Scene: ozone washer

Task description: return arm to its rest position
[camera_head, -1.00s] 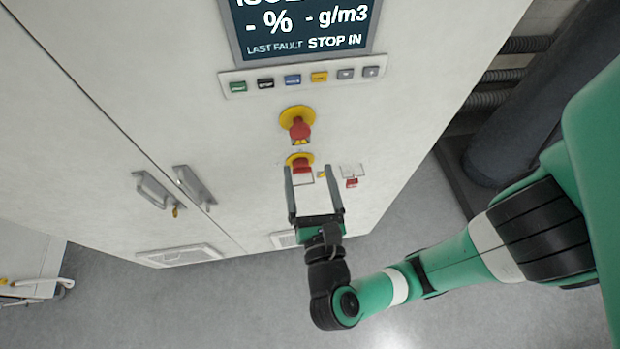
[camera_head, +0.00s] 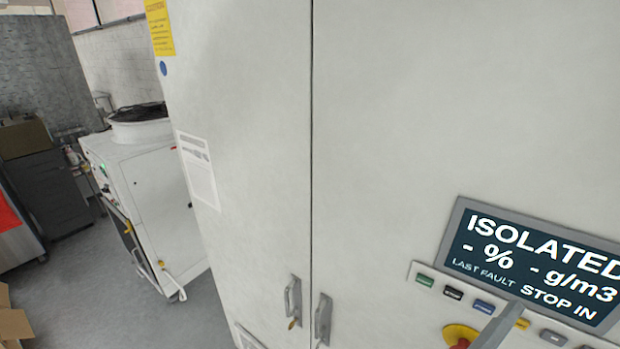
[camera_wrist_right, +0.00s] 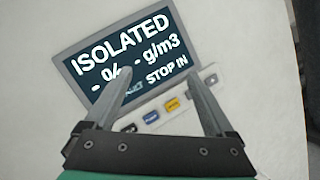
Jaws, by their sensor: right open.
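My right gripper (camera_wrist_right: 158,76) is open and empty in the right wrist view, with its two grey fingers apart in front of the cabinet panel. The display (camera_wrist_right: 125,50) reading "ISOLATED" lies beyond the fingers, and the left finger covers part of its text. In the head view, one grey finger of my right gripper (camera_head: 503,322) shows at the lower right, in front of the button row. The rest of my right arm is out of that view. My left gripper is in neither view.
The white cabinet (camera_head: 400,120) fills much of the head view, with its display (camera_head: 530,262), a row of buttons (camera_head: 453,293), a red and yellow knob (camera_head: 460,337) and door handles (camera_head: 293,300). A white wheeled unit (camera_head: 150,190) stands left.

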